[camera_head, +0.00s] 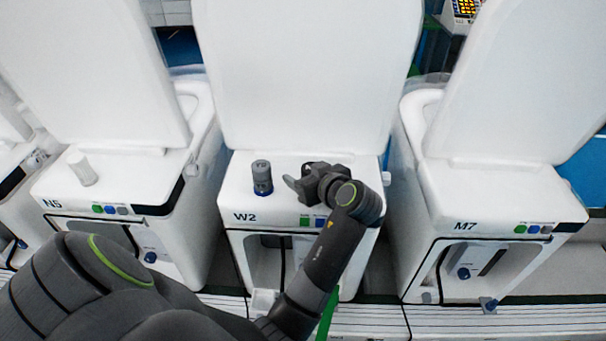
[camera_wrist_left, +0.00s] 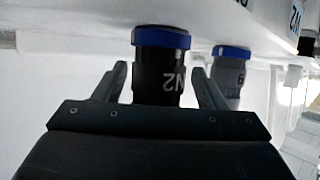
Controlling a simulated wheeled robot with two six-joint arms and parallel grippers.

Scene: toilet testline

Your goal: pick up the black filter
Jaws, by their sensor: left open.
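The black filter (camera_wrist_left: 160,70) shows upside down in the left wrist view, with a blue ring at its base and pale lettering on its side. It stands on the white top of the middle unit W2 (camera_head: 238,192). My left gripper (camera_head: 312,176) is open above the front of that top. In the left wrist view its two fingers (camera_wrist_left: 160,85) lie on either side of the black filter, with gaps visible. In the head view the gripper largely hides this filter. My right gripper is not in view.
A grey filter with a blue base (camera_head: 262,177) stands just left of my left gripper; it also shows in the left wrist view (camera_wrist_left: 229,75). The raised white lid (camera_head: 310,75) stands behind. Units N5 (camera_head: 125,190) and M7 (camera_head: 490,195) flank W2, with narrow gaps between.

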